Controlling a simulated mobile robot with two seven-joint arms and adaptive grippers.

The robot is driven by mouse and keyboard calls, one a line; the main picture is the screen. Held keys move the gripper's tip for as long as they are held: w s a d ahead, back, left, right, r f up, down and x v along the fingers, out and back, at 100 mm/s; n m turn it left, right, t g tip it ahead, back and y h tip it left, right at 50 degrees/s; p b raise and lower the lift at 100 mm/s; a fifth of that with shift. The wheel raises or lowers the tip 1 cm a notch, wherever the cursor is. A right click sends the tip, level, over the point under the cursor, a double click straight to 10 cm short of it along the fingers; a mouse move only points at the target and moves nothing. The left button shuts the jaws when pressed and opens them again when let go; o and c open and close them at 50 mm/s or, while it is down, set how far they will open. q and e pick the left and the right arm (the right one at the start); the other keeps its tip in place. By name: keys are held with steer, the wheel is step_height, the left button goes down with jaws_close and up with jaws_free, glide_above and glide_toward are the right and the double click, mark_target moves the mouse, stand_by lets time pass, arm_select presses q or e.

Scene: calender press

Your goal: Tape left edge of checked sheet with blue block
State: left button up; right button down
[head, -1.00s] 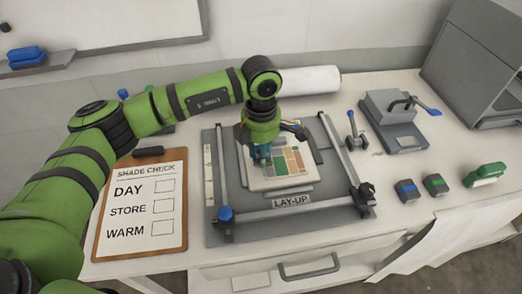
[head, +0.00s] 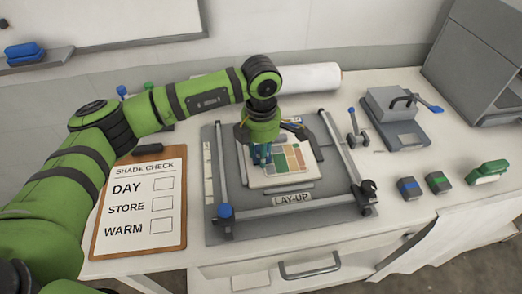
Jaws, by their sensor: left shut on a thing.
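The checked sheet (head: 290,160), with green, orange and pale squares, lies on a pale stack on the grey lay-up board (head: 240,222). My left gripper (head: 262,157) points down over the left part of the sheet. It is shut on a small blue thing (head: 261,152), which looks like a block and is mostly hidden by the gripper. I cannot tell whether this thing touches the sheet. The gripper and wrist cover part of the sheet's left and far edges. My right gripper is not in view.
A dark block with a blue stripe (head: 409,188) and one with a green stripe (head: 438,183) sit right of the board. The board's rails (head: 347,160) flank the sheet. A clipboard (head: 140,205) lies left; a press (head: 398,115) stands back right.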

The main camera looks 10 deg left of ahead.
arm_select(q)
steer(key=shift+r+p, duration=1.85)
steer(key=shift+r, duration=2.15)
